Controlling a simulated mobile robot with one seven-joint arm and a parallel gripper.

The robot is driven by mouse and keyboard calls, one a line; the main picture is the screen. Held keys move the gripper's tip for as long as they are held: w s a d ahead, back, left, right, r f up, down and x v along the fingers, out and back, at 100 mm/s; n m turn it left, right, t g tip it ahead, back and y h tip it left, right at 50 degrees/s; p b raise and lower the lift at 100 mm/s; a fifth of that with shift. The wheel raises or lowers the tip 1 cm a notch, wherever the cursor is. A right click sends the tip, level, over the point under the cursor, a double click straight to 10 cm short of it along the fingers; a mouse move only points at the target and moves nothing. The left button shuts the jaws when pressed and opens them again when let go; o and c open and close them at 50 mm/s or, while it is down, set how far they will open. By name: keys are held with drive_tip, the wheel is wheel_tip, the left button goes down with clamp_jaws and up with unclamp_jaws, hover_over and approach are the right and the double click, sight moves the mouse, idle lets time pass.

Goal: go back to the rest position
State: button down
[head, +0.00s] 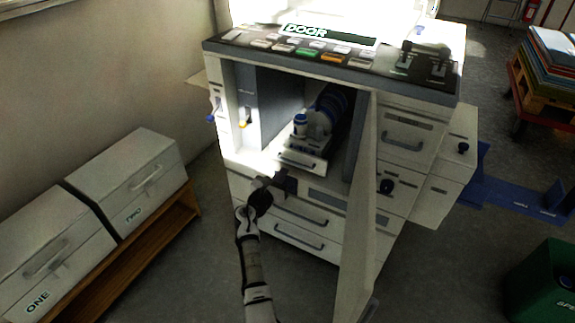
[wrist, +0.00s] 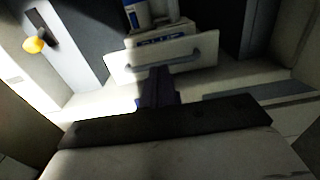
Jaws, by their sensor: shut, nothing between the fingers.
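My gripper (head: 289,180) is shut and empty in front of the open bay of the white machine (head: 300,222). In the wrist view the shut fingers (wrist: 157,88) point at a white tray front with a grey handle (wrist: 165,62). In the head view this tray front (head: 302,160) sits low in the bay, just beyond the fingertips. I cannot tell whether the fingers touch it. A blue and white bottle-like part (head: 300,124) stands behind the tray front.
The machine's door (head: 358,220) stands open to the right of my arm. Its display reads DOOR (head: 307,31). White boxes (head: 130,180) sit on a wooden bench (head: 150,250) at left. A green bin (head: 543,280) and a loaded cart (head: 545,85) are at right. Floor shows between bench and machine.

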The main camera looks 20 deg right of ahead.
drive_tip(key=v, duration=0.5)
drive_tip(key=shift+r, duration=0.1)
